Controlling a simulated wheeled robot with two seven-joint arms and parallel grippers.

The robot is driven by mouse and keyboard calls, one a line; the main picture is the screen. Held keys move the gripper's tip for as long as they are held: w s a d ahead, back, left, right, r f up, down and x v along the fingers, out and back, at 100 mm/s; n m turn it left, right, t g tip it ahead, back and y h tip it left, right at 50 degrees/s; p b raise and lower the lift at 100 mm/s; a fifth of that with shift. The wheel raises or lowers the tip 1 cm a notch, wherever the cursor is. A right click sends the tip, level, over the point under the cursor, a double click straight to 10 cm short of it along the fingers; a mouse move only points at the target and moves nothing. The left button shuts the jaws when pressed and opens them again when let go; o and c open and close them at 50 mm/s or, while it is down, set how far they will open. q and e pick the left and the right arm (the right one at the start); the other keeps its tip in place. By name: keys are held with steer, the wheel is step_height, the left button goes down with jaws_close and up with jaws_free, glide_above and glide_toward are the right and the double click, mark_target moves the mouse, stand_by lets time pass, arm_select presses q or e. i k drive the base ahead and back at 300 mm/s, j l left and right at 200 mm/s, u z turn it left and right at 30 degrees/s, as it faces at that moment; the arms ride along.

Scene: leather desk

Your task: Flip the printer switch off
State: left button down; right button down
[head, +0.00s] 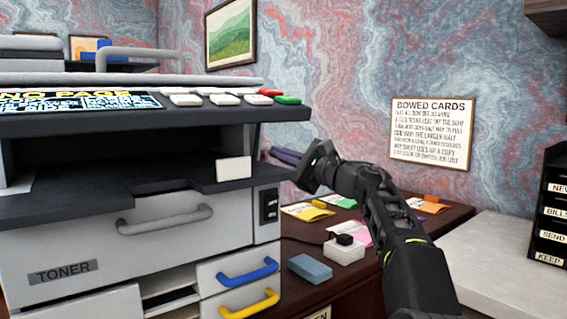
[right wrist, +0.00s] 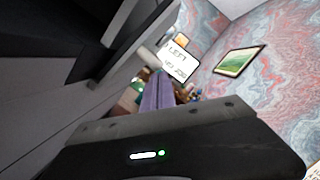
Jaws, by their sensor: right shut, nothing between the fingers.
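The printer (head: 150,235) fills the left of the head view, and its dark body is close on the left of the right wrist view. Its black switch (head: 269,205) sits on the narrow grey panel at the right of its front, beside the large drawer. I cannot tell which way the switch is set. My right gripper (head: 272,154) is shut and empty, with its purple fingers (right wrist: 157,90) together. It is above and right of the switch in the picture, with its tips close to the printer's right side; contact is unclear. My left gripper is not in view.
A blue block (head: 310,268) and a white box with a black knob (head: 344,250) stand on the wooden desk, right of the printer. Coloured papers lie behind them. A black file rack (head: 549,215) stands at far right. The pale surface (head: 505,255) before it is clear.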

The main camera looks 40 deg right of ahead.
mark_target(272, 203)
steer(key=k+l, duration=0.15)
steer(key=k, duration=0.25)
steer(key=k+l, duration=0.1)
steer(key=k, duration=0.35)
steer(key=k+l, duration=0.15)
steer(key=k, duration=0.25)
